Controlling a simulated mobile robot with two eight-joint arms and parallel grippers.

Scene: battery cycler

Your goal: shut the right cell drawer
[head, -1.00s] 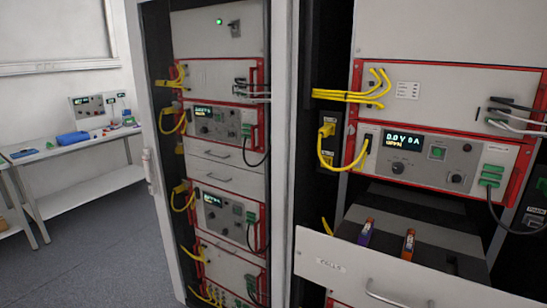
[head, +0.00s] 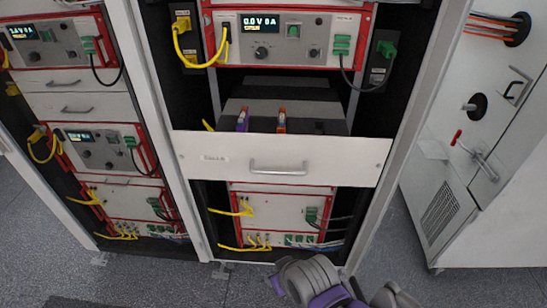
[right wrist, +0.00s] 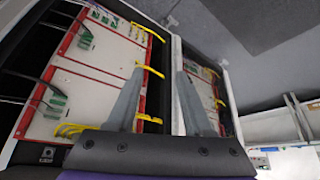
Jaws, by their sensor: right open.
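The right cell drawer (head: 220,157) is pulled out of the right rack in the head view. Its white front has a label and a metal bar handle (head: 278,168). My right arm shows at the bottom edge of the head view, below the drawer. In the right wrist view my right gripper (right wrist: 160,75) has its two grey fingers apart with nothing between them. The drawer cannot be made out there. My left gripper is not in view.
A red-framed cycler unit (head: 265,52) sits above the drawer, and another with yellow cables (head: 280,208) sits below it. The left rack (head: 75,103) has closed drawers. A white chamber with a red-handled latch (head: 456,138) stands at the right. Grey floor is free in front.

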